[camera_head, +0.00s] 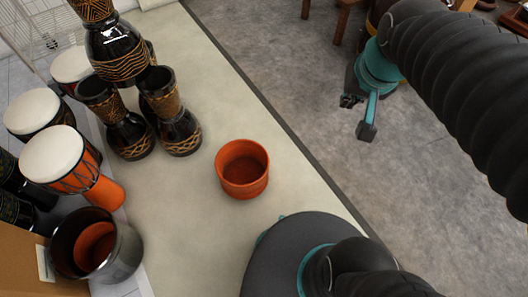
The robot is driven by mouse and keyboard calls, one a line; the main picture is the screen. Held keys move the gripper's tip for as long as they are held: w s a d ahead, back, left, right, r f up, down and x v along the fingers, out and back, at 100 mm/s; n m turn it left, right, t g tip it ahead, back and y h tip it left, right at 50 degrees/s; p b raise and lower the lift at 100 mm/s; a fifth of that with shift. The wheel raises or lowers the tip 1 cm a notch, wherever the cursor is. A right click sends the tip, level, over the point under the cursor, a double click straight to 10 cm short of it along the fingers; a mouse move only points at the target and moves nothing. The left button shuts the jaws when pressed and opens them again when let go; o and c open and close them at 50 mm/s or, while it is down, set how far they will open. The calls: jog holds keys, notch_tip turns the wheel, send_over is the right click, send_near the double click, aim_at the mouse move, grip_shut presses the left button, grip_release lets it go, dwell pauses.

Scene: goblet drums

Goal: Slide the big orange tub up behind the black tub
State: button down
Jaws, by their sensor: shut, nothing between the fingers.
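The big orange tub (243,184) stands upright and open-topped on the pale mat, near the middle of the view. The black tub (129,254) is a glossy dark one at the lower left, with a smaller orange pot (94,243) showing inside it. My gripper (367,130) is at the upper right, over the grey floor, right of the orange tub and well apart from it. It is shut and holds nothing.
Dark goblet drums (180,130) stand and stack at the upper left. White-topped drums (54,154) line the left side, one orange-bodied close behind the black tub. The pale mat (190,230) is clear between the two tubs. Wooden furniture legs (342,22) show at the top.

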jog(key=w+a+f+m+g+y+b, duration=0.1)
jog(key=w+a+f+m+g, duration=0.15)
jog(key=w+f, duration=0.7)
jog(key=w+a+f+m+g+b, duration=0.15)
jog(key=w+a+f, duration=0.25)
jog(key=w+f, duration=0.5)
jog(key=w+a+f+m+b, duration=0.1)
jog(key=w+a+f, duration=0.1)
jog(key=f, duration=1.1)
jog(key=w+a+f+m+g, duration=0.1)
jog(key=a+f+m, duration=0.1)
jog(key=f, duration=1.1)
jog(key=w+a+f+m+g+b, duration=0.1)
jog(key=w+a+f, duration=0.1)
jog(key=f, duration=1.1)
jog(key=shift+w+a+m+y+b, duration=0.25)
jog(key=shift+w+m+y+b, duration=0.05)
jog(key=shift+m+y, duration=0.1)
jog(key=shift+s+a+f, duration=0.1)
jog(key=shift+s+a, duration=0.8)
jog(key=shift+a, duration=0.3)
jog(key=shift+s+a, duration=0.35)
jog(key=shift+a, duration=0.05)
